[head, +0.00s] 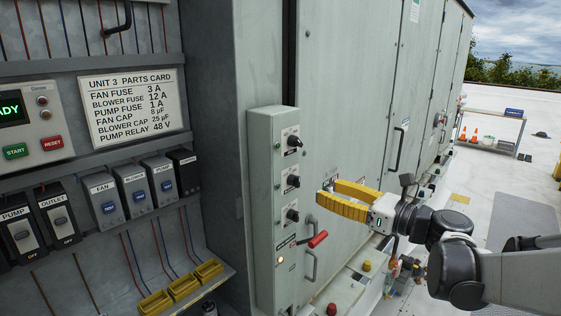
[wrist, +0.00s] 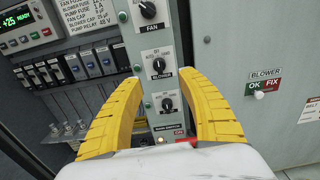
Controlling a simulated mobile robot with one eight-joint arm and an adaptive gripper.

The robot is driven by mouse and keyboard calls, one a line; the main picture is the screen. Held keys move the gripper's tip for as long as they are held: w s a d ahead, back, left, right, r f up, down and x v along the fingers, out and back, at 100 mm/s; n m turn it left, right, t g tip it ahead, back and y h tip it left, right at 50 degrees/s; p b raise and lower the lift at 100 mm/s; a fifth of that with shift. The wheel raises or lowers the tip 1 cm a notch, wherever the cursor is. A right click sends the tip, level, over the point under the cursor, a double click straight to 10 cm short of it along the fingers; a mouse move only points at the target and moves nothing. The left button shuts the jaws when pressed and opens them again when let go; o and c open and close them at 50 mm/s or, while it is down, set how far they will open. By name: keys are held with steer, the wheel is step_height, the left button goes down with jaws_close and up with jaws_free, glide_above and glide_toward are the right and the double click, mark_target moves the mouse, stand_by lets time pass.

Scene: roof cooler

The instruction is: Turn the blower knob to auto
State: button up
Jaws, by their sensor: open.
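The blower knob (wrist: 159,64) is the middle of three dark knobs on a narrow grey panel. It also shows in the head view (head: 292,181). Its pointer setting is too small to read surely. My gripper (head: 328,192) has yellow fingers spread wide and empty, to the right of the panel in the head view. In the wrist view my gripper (wrist: 164,76) frames the lower part of the panel, with the blower knob between the fingertips in the picture. No contact with the knob shows.
The fan knob (wrist: 147,9) is above and another knob (wrist: 167,104) below. A red-handled main switch (head: 317,239) sticks out under them. A door handle (head: 396,150) is to the right. Fuse switches and yellow bins (head: 183,286) fill the left bay.

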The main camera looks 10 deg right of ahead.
mark_target(299, 181)
steer(key=x, duration=1)
steer(key=shift+w+a+p, duration=0.25)
steer(key=shift+a+p, duration=0.1)
steer(key=shift+c, duration=0.5)
jaws_close()
